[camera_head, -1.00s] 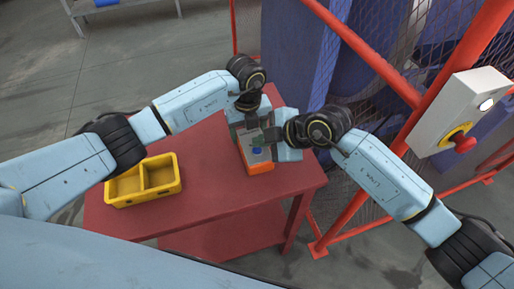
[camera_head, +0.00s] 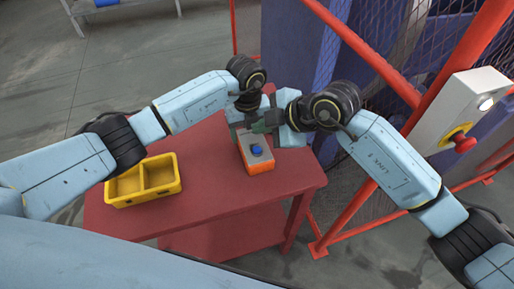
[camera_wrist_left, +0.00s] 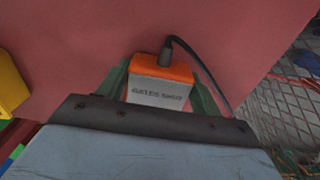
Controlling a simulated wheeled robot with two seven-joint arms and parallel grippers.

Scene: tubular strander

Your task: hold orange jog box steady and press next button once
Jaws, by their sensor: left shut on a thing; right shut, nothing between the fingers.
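The orange jog box (camera_head: 259,168) stands on the red table, with a grey top face and a blue button (camera_head: 257,151) on it. My left gripper (camera_head: 240,130) is shut on the box at its far end. In the left wrist view the box's orange end (camera_wrist_left: 162,68) and grey lettered face sit between the two green fingers, with a black cable leaving it. My right gripper (camera_head: 262,126) is shut and empty, close above the far part of the box and clear of the blue button. Part of the box's top is hidden behind the grippers.
A yellow two-compartment bin (camera_head: 144,181) is on the left of the red table (camera_head: 205,205). A red-framed mesh fence (camera_head: 370,55) stands behind and right. A grey box with a red emergency button (camera_head: 464,143) hangs on it. The table's front middle is clear.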

